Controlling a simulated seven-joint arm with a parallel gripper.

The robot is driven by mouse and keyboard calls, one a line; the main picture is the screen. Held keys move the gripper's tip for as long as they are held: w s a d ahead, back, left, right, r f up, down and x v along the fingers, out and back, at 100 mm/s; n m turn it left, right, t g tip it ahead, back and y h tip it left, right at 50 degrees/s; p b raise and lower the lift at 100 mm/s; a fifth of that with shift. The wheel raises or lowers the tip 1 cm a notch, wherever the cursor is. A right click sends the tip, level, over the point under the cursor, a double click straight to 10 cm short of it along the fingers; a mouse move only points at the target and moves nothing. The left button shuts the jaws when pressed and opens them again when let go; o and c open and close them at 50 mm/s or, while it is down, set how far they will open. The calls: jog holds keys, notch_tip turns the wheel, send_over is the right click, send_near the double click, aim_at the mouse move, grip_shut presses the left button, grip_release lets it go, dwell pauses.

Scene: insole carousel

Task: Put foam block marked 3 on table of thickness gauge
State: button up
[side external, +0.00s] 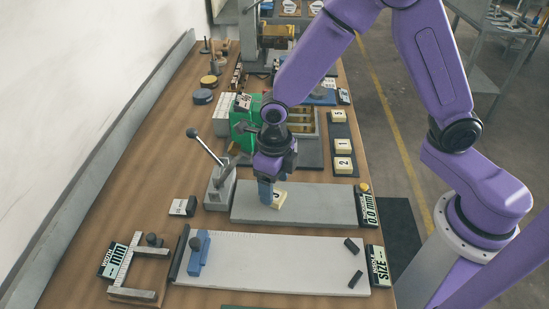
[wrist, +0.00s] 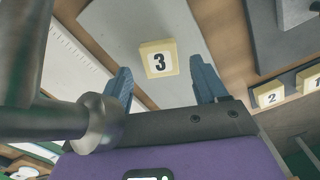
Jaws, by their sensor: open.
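The cream foam block marked 3 (side external: 279,201) lies on the light grey plate (side external: 325,204), which has a lever stand (side external: 219,187) at its left and a display (side external: 369,208) reading 0.0 mm at its right. I take this to be the thickness gauge and its table. In the wrist view the block (wrist: 158,60) shows its 3 face up, resting on the grey plate (wrist: 190,95). My gripper (side external: 268,196) is directly above the block and partly hides it in the side view. In the wrist view my gripper (wrist: 165,77) is open, its blue fingers apart, clear of the block's sides.
Blocks marked 2 (side external: 343,164) and 1 (side external: 343,146), and another farther back, sit on a dark strip. A white size board (side external: 290,265) with a blue slider (side external: 198,251) lies in front. A green machine (side external: 241,128) stands behind my gripper.

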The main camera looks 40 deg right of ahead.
aim_at(275, 195)
notch_tip(275, 195, up, 9)
jog(key=shift+r, duration=0.15)
jog(key=s+d+r+m, duration=0.2)
jog(key=s+d+m, duration=0.5)
jog(key=s+m, duration=0.3)
jog(key=s+d+r+m, duration=0.1)
jog(key=s+d+m, duration=0.7)
jog(key=m, duration=1)
jog(key=shift+s+r, duration=0.35)
jog(key=shift+s, duration=0.7)
